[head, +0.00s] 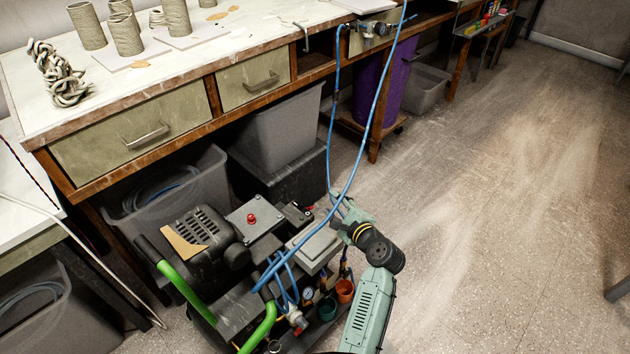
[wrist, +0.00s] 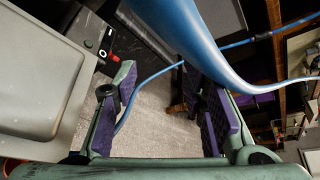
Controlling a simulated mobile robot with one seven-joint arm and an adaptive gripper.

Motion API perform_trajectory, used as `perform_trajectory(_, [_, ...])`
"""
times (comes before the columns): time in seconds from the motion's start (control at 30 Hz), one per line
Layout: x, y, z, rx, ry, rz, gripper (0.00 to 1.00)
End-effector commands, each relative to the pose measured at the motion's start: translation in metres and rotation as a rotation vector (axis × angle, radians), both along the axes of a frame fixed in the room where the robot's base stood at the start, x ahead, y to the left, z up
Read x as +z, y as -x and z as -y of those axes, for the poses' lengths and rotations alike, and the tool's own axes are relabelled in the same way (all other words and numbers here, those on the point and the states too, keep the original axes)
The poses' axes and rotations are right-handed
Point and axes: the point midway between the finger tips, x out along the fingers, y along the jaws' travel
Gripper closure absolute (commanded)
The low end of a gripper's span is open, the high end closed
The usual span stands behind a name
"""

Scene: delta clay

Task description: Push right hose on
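Two blue hoses run between the compressor (head: 215,240) and the bench. In the head view, the left hose (head: 333,105) hangs from the bench edge, and the right hose (head: 378,100) rises past it. My gripper (head: 340,200) is beside the hoses, right of the compressor. In the wrist view, my gripper (wrist: 165,95) is open, its fingers wide apart. A thick, near stretch of blue hose (wrist: 195,40) crosses in front of the right finger. A thinner blue hose (wrist: 150,78) passes across the gap. I cannot tell whether either touches the fingers. The hoses' lower ends are partly hidden among fittings.
A metal fitting (head: 376,28) sits at the bench edge. A gauge (head: 307,293) and orange (head: 345,290) and teal (head: 327,308) cups are at the compressor's front. Grey bins (head: 280,125) and a purple bin (head: 398,80) stand under the bench.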

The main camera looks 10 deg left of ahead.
Motion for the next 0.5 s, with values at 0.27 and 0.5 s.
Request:
perform_trajectory(0.27, [0.042, -0.015, -0.034, 0.046, 0.110, 0.151, 0.62])
perform_trajectory(0.5, [0.068, -0.022, -0.055, 0.070, 0.175, 0.247, 0.62])
